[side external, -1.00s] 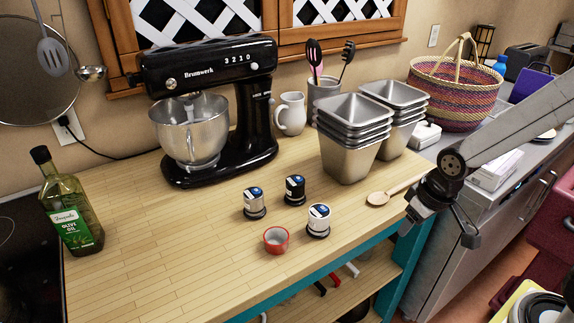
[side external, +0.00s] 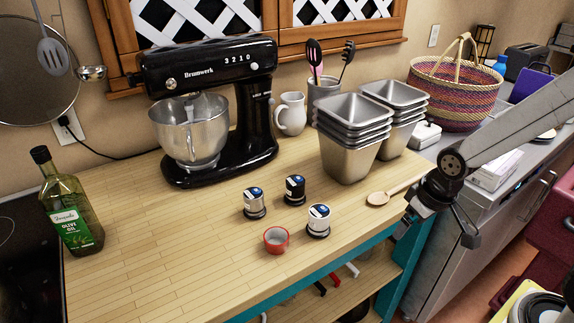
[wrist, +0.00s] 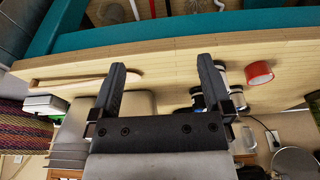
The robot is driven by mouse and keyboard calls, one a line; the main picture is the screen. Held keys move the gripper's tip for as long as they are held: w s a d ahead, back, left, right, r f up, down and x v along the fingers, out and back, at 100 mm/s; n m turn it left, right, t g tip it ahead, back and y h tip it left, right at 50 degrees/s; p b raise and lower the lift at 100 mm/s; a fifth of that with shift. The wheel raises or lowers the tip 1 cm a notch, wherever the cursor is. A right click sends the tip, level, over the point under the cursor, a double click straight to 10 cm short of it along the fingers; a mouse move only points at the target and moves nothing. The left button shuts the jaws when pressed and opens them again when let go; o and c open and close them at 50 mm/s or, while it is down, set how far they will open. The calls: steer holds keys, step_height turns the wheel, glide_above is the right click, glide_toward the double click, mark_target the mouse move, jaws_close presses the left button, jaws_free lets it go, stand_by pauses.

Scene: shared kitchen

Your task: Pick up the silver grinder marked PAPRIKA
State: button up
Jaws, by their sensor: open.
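Three small grinders stand upright on the wooden counter in the side view: a silver-bodied one (side external: 255,204) at left, a black one (side external: 295,190) behind it to the right, and a white-bodied one (side external: 318,222) nearer the front edge. Their labels are too small to read, so I cannot tell which says PAPRIKA. In the wrist view the grinders are partly hidden behind my right finger; the silver one (wrist: 238,101) seems farthest right. My gripper (side external: 444,226) is open and empty, off the counter's right end, well apart from the grinders. Its two fingers (wrist: 162,68) show spread in the wrist view.
A wooden spoon (side external: 385,196) and stacked metal containers (side external: 350,155) lie between my gripper and the grinders' far side. A black mixer (side external: 225,110) stands behind; an olive oil bottle (side external: 70,210) at left.

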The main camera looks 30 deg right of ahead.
steer(key=w+a+r+n+y, duration=0.15)
steer(key=w+a, duration=0.25)
steer(key=w, duration=0.4)
steer(key=w+a+n, duration=0.3)
steer(key=w, duration=0.5)
steer(key=n+y, duration=0.2)
steer(key=n, duration=0.3)
glide_toward(257, 193)
step_height(257, 193, down, 5)
steer(key=shift+w+a+t, duration=0.3)
steer(key=shift+w+a, duration=0.2)
steer(key=shift+a, duration=0.1)
steer(key=shift+x, duration=1.3)
steer(key=shift+x, duration=2.55)
